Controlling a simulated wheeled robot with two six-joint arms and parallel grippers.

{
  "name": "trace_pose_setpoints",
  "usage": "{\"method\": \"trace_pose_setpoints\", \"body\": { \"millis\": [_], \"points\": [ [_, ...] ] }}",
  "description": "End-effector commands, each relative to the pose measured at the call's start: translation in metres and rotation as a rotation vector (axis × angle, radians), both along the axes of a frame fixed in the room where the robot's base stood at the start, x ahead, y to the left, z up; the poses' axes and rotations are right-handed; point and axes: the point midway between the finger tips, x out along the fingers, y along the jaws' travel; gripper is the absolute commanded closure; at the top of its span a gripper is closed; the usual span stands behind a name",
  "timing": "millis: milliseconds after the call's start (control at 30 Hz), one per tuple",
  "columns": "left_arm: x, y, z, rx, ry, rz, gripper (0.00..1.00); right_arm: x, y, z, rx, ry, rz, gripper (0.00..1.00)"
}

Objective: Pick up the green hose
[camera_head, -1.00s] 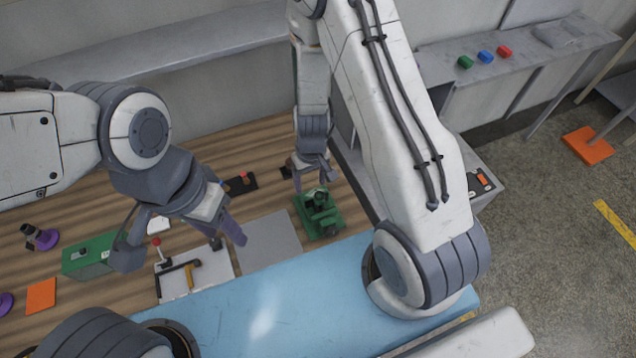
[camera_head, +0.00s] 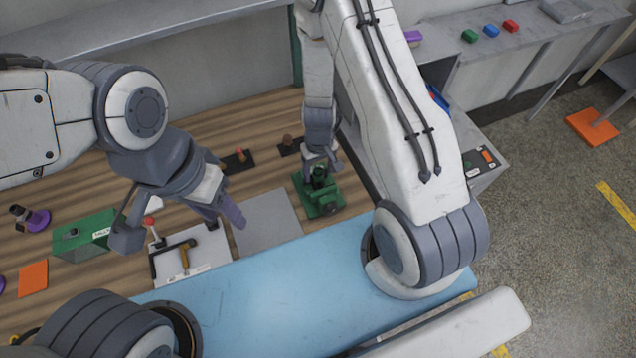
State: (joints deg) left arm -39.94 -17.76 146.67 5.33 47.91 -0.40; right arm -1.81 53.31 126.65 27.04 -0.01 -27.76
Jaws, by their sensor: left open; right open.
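I cannot make out a green hose for certain. A narrow dark green upright strip (camera_head: 296,50) shows at the back wall, partly behind my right arm; I cannot tell if it is a hose. My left gripper (camera_head: 182,222) is open and empty above the left part of the workbench, its fingers spread wide. My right gripper (camera_head: 322,170) is open, with its fingers just above or behind a green vise-like device (camera_head: 318,192) in the picture; I cannot tell whether they touch.
The wooden workbench (camera_head: 200,135) holds a green box (camera_head: 85,236), a grey plate (camera_head: 268,222) and a white board with tools (camera_head: 190,258). A blue surface (camera_head: 270,290) lies in front. A shelf at right carries green (camera_head: 469,36), blue (camera_head: 491,31) and red (camera_head: 510,26) blocks.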

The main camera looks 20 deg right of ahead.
Motion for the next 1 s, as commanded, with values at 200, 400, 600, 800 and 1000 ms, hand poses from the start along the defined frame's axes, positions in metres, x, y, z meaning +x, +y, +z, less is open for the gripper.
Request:
{"method": "trace_pose_setpoints", "body": {
  "millis": [200,400,600,800,1000],
  "points": [
    [0.0,0.0,-0.034,0.0,0.0,0.005,0.5,0.001,0.001,-0.036,0.0,0.001,0.0,0.27],
    [0.0,0.0,-0.035,0.0,0.001,0.007,0.5,0.001,0.001,-0.037,0.0,0.0,-0.001,0.27],
    [0.0,0.0,-0.035,0.0,0.001,0.006,0.5,0.001,0.001,-0.037,0.0,0.001,-0.001,0.58],
    [0.0,0.0,-0.035,0.0,0.001,0.006,0.5,0.001,0.001,-0.037,0.0,0.001,-0.001,1.0],
    [0.0,0.0,-0.034,0.0,0.001,0.006,0.5,0.001,0.001,-0.036,0.0,0.001,-0.001,1.0]
  ]
}}
